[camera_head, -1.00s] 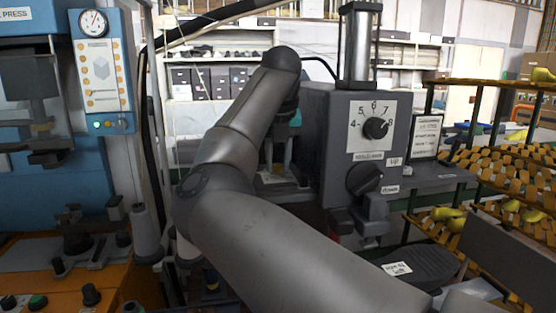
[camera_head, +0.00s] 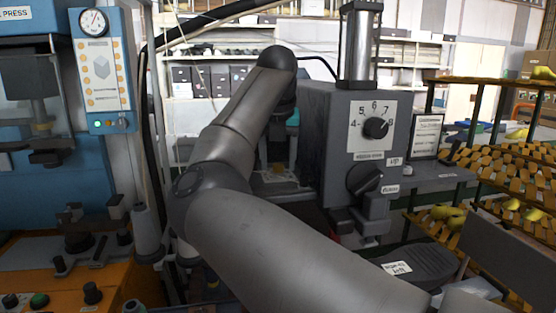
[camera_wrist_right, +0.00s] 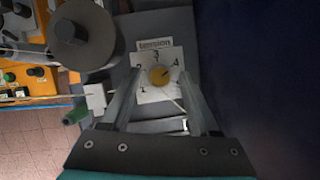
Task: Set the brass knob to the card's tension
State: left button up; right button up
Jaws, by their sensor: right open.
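The brass knob (camera_wrist_right: 159,75) sits on a white dial plate (camera_wrist_right: 148,96) with numbers around it, 3 and 4 among them, in the right wrist view. Its mark seems to point up and right; the exact reading is too small to tell. My right gripper (camera_wrist_right: 158,82) is open, with one finger on each side of the knob and no clear contact. In the head view, my arm mostly hides this gripper beside the grey machine. The framed card (camera_head: 427,135) stands right of that machine; its text is too small to read surely. My left gripper is not in view.
The grey machine (camera_head: 325,150) carries a black knob (camera_head: 376,128) on a 4-to-8 dial and a black lever knob (camera_head: 364,180). A round grey spool-like part (camera_wrist_right: 85,35) stands close left of the gripper. A rack (camera_head: 480,160) stands at right.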

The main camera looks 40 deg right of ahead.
jog(key=v, duration=1.5)
jog(key=shift+p, duration=0.45)
jog(key=shift+r, duration=0.1)
